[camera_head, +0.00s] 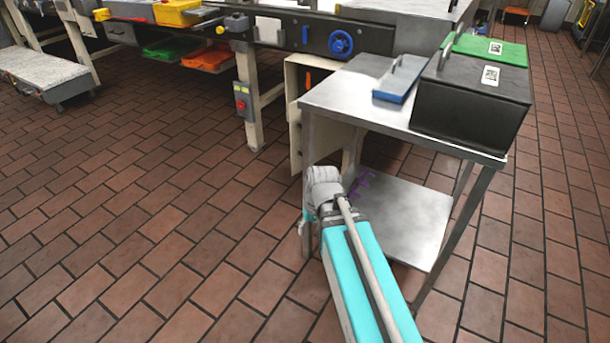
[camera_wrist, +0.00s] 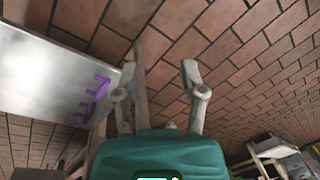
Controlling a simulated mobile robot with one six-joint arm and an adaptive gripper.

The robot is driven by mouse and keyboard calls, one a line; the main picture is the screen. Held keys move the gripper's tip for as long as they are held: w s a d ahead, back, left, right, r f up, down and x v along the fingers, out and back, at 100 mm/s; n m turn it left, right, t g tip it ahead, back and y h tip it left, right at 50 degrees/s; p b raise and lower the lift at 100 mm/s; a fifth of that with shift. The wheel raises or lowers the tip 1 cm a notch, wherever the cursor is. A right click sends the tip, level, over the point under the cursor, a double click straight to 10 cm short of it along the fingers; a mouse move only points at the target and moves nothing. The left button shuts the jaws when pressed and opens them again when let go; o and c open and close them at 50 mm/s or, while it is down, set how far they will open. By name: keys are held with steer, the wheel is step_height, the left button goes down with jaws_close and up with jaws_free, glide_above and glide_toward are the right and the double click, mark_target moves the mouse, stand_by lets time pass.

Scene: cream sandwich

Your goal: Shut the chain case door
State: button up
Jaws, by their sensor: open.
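The chain case (camera_head: 300,78) is a cream box under the conveyor, with an orange handle on it. A cream panel (camera_head: 296,135), which looks like its door standing open, reaches down behind the left side of the steel table. The table and my arm hide part of it. My gripper (camera_wrist: 160,68) is open in the wrist view, its two fingers apart over the brick floor. A narrow brownish strip shows between them; I cannot tell what it is. In the head view my wrist sits by the table's front left leg and hides the fingers.
The steel table (camera_head: 345,105) carries a blue tray (camera_head: 398,82) and a black box (camera_head: 470,105). A purple object (camera_head: 361,186) lies at its lower shelf's edge and shows in the wrist view (camera_wrist: 95,103). A conveyor leg (camera_head: 249,100) stands left.

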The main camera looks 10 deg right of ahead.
steer(key=shift+s+d+r+h, duration=0.1)
steer(key=shift+s+d+h, duration=0.1)
steer(key=shift+s+h, duration=0.3)
steer(key=shift+s+d+h, duration=0.2)
steer(key=shift+s+h, duration=0.1)
steer(key=shift+s, duration=0.3)
steer(key=shift+d, duration=0.15)
